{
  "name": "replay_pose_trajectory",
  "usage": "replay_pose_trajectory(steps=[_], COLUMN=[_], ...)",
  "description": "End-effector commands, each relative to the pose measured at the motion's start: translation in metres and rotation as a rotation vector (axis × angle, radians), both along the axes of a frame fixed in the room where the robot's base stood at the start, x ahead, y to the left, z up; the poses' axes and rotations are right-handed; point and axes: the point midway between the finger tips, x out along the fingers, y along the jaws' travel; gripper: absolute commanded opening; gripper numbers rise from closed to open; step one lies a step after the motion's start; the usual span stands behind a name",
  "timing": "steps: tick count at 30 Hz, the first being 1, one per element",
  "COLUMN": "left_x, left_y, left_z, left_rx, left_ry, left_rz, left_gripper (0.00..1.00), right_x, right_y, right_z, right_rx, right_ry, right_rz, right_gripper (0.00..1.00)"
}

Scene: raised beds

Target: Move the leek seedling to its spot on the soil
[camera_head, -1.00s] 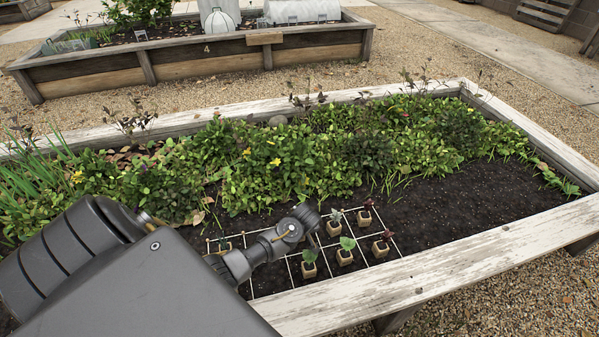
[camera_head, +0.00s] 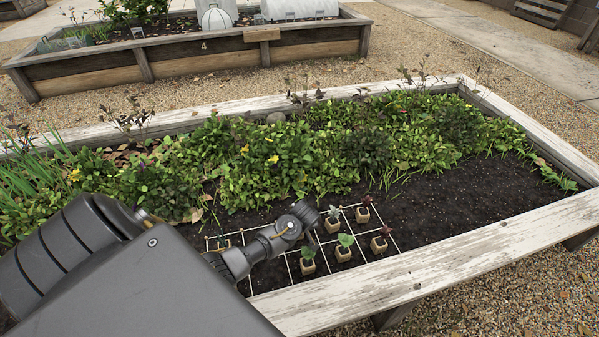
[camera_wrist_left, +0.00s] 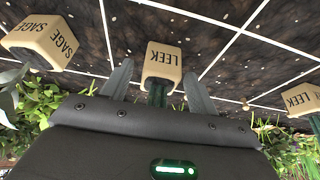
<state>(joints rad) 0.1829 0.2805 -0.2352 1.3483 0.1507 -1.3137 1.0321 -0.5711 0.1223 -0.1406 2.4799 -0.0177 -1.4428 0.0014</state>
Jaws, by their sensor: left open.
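In the left wrist view a tan block marked LEEK (camera_wrist_left: 163,62) stands on the dark soil among white grid strings, and the picture is upside down. A green stem (camera_wrist_left: 157,95) comes from it toward my gripper. My left gripper (camera_wrist_left: 158,74) is open, one finger on each side of the leek seedling, with gaps showing. A second block marked LEEK (camera_wrist_left: 302,98) is at the right edge. In the head view my left wrist (camera_head: 290,226) hangs over the string grid; its fingers are hard to make out there. My right gripper is in neither view.
A block marked SAGE (camera_wrist_left: 40,42) stands to the left in the wrist view. In the head view several potted seedlings (camera_head: 343,252) stand in the grid. Dense leafy plants (camera_head: 270,165) grow behind it. The white wooden bed edge (camera_head: 440,262) runs in front. Bare soil (camera_head: 460,210) lies right.

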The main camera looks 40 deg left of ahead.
Motion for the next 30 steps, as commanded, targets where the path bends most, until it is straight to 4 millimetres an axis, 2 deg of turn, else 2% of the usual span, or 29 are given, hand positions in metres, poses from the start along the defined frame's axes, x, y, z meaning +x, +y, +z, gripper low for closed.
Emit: replay_pose_trajectory(steps=[4,12,16,21,26,28,30], left_x=[-0.005,-0.017,-0.021,-0.024,-0.028,-0.042,-0.067], left_y=[-0.008,-0.025,-0.031,-0.035,-0.038,-0.048,-0.066], left_z=[0.029,0.081,0.097,0.106,0.104,0.097,0.086], left_rx=[-0.001,0.0,0.0,-0.001,-0.004,-0.015,-0.031], left_ry=[-0.003,-0.002,0.0,0.001,0.007,0.024,0.052], left_rz=[-0.001,-0.002,-0.001,-0.001,-0.017,-0.087,-0.222], left_gripper=[0.59,0.59,0.59,0.59,0.59,0.59,0.59], right_x=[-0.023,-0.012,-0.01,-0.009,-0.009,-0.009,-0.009], right_y=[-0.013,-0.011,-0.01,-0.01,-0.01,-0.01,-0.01], right_z=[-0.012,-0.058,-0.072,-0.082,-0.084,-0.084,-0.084], right_rx=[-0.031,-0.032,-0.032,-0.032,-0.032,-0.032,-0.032], right_ry=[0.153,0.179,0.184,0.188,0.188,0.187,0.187], right_rz=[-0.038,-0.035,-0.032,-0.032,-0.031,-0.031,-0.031], right_gripper=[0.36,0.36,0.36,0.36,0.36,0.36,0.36])
